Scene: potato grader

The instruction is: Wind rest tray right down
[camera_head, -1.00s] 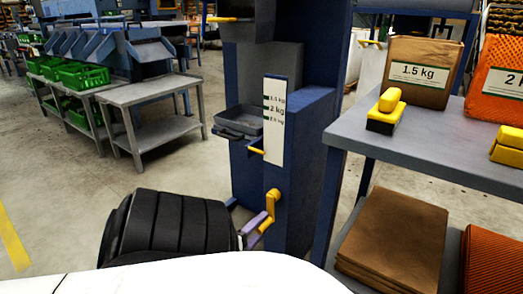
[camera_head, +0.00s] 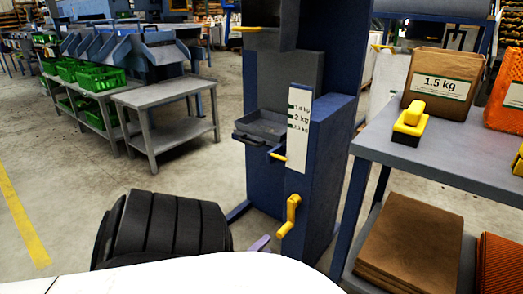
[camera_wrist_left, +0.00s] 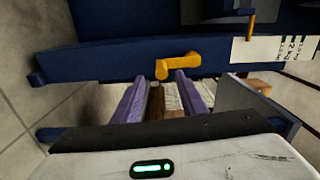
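The grey rest tray (camera_head: 262,126) sits on the front of the blue grader column. A yellow pointer (camera_head: 277,155) beneath it is beside the lower part of the white kg scale plate (camera_head: 299,128), below the printed marks. The yellow crank (camera_head: 291,215) is low on the column, its grip at the lower end in the head view. In the left wrist view the crank (camera_wrist_left: 178,67) lies just beyond the fingertips. My left gripper (camera_wrist_left: 160,92) has its purple fingers spread, with nothing between them. In the head view only a purple finger (camera_head: 260,243) shows past my black wrist. My right gripper is out of view.
A grey shelf table (camera_head: 440,160) stands close on the right with a 1.5 kg paper bag (camera_head: 443,85), a yellow-handled block (camera_head: 409,123) and flat brown sacks (camera_head: 408,245) below. A grey bench (camera_head: 165,100) stands back left.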

